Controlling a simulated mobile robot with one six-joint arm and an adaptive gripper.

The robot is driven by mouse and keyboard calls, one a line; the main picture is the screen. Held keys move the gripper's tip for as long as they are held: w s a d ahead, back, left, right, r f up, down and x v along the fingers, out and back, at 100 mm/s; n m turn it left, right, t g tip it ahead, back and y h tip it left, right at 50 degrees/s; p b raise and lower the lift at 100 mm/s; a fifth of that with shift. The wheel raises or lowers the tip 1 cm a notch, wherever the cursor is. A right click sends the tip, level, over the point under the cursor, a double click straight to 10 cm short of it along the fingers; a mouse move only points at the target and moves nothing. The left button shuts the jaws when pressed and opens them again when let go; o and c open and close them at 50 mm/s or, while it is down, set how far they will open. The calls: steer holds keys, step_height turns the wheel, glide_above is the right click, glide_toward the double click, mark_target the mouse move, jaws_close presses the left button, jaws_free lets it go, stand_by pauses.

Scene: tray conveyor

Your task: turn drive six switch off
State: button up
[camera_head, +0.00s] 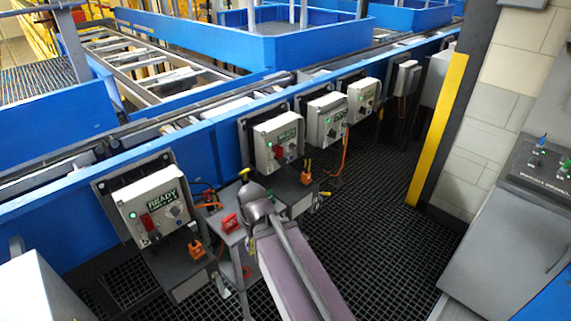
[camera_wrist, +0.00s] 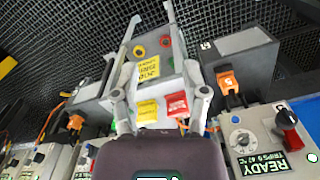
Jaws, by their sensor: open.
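No label reading six is legible, so I cannot tell which switch is drive six's. In the wrist view, an orange switch marked 5 (camera_wrist: 229,82) sits right of my gripper (camera_wrist: 152,14). Another orange switch (camera_wrist: 75,122), its number unreadable, is at left. In the head view, one orange switch (camera_head: 196,248) is below the near READY box (camera_head: 152,207) and one (camera_head: 305,178) below the second box (camera_head: 278,140).
A red tag (camera_wrist: 177,104) and a yellow tag (camera_wrist: 147,109) are near the button stand. More control boxes (camera_head: 326,121) line the blue conveyor frame (camera_head: 215,155). A yellow-edged post (camera_head: 437,125) and a grey console (camera_head: 500,245) stand at right. Dark grating floor (camera_head: 365,215) is clear.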

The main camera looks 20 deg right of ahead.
steer(key=o, duration=0.5)
steer(key=shift+w+f, duration=0.15)
steer(key=w+d+f+m+t+y+b, duration=0.35)
steer(key=w+m+b, duration=0.3)
steer(key=w, duration=0.25)
steer(key=w+d+f+m+t+y+b, duration=0.2)
steer(key=w+f+m+t+y+b, duration=0.15)
steer(key=w+m+b, duration=0.45)
steer(key=w+d+m+t+b, duration=0.1)
steer(key=w+d+m+b, duration=0.1)
steer(key=d, duration=0.1)
steer(key=w+d+m+t+b, duration=0.1)
steer(key=w+d+t, duration=0.1)
steer(key=w+d, duration=0.1)
steer(key=w+d+m+t+b, duration=0.1)
steer(key=w+d+m+b, duration=0.1)
steer(key=d, duration=0.2)
steer(key=shift+w+d+f+m+t+y+b, duration=0.15)
steer(key=shift+f+m+t+y+b, duration=0.15)
steer(key=shift+m+t, duration=0.1)
steer(key=w+d+m+t+h+b, duration=0.2)
steer(key=d+m+t+b, duration=0.3)
steer(key=d+m, duration=0.5)
steer(key=w+d, duration=0.1)
steer(key=d, duration=0.4)
steer(key=shift+r+t+h+b, duration=0.3)
steer(key=shift+r, duration=0.1)
steer(key=shift+w, duration=0.25)
